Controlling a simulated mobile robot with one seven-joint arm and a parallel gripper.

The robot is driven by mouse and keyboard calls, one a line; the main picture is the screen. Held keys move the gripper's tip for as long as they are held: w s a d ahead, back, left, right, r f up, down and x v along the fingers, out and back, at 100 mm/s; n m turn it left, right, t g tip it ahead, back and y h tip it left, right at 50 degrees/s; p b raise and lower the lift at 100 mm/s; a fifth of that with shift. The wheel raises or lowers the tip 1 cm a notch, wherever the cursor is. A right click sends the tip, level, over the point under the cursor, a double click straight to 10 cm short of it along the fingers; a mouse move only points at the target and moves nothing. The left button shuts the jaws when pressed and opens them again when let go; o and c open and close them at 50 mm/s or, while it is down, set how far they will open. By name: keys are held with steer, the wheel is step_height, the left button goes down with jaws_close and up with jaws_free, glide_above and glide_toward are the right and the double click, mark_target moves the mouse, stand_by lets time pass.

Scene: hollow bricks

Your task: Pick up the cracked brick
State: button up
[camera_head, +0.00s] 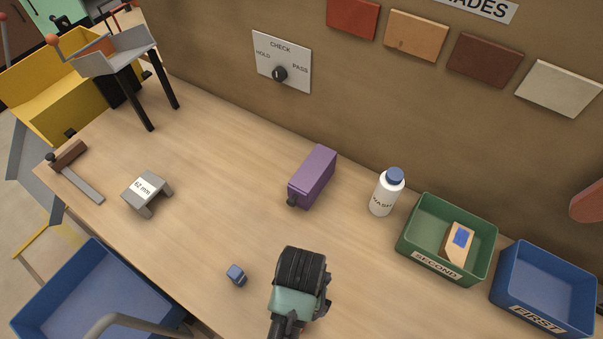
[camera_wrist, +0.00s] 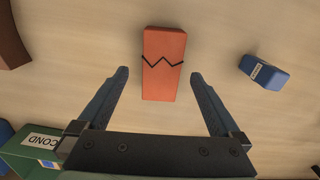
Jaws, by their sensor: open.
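The cracked brick (camera_wrist: 164,62) is orange-red, with a black zigzag crack line across its face. It lies on the wooden table in the wrist view, with its lower part between the fingers of my gripper (camera_wrist: 160,74). The fingers are spread wide, with a gap on each side of the brick, and nothing is held. How high the fingertips are above the table I cannot tell. In the head view the wrist end of my arm (camera_head: 298,283) hangs over the table's front, and the brick and fingers are hidden.
A small blue block (camera_head: 237,274) lies left of my arm; a blue labelled block (camera_wrist: 264,72) shows in the wrist view. The green SECOND bin (camera_head: 432,262) holds a tan brick. A blue FIRST bin (camera_head: 530,317), white bottle (camera_head: 382,196) and purple block (camera_head: 313,178) stand behind.

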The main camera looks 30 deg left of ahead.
steer(key=shift+w+a+f+p, duration=0.1)
steer(key=shift+w+f+p, duration=0.1)
steer(key=shift+f, duration=1.1)
steer(key=shift+w+f+p, duration=0.1)
steer(key=shift+f+p, duration=0.05)
steer(key=shift+f, duration=1.15)
steer(key=shift+s, duration=0.1)
steer(key=shift+r, duration=0.1)
jaws_close()
